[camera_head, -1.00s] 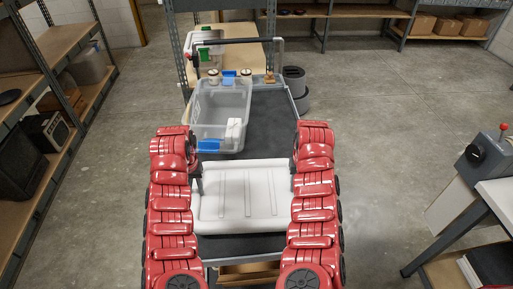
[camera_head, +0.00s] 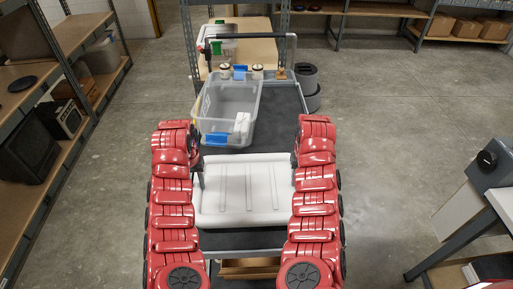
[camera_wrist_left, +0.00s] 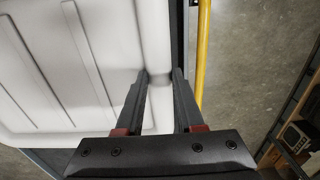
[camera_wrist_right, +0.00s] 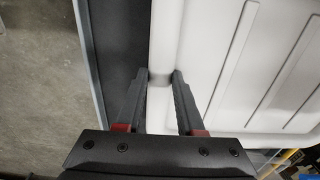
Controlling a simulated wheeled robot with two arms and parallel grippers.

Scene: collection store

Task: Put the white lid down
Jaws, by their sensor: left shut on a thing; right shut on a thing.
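The white lid (camera_head: 246,190) is flat with raised ribs and lies level between my two arms, over the dark cart top (camera_head: 285,118). It also shows in the left wrist view (camera_wrist_left: 65,60) and in the right wrist view (camera_wrist_right: 270,60). My left gripper (camera_wrist_left: 160,78) is shut on the lid's left rim. My right gripper (camera_wrist_right: 160,76) is shut on its right rim. In the head view my left gripper (camera_head: 199,178) is partly hidden by its arm, and the right one is mostly hidden. I cannot tell whether the lid touches the cart.
A clear bin (camera_head: 229,106) with blue latches stands on the cart just beyond the lid, with a white item (camera_head: 242,124) in its corner. Shelves (camera_head: 50,95) stand at the left. A grey machine (camera_head: 490,165) is at the right. Open floor lies on both sides.

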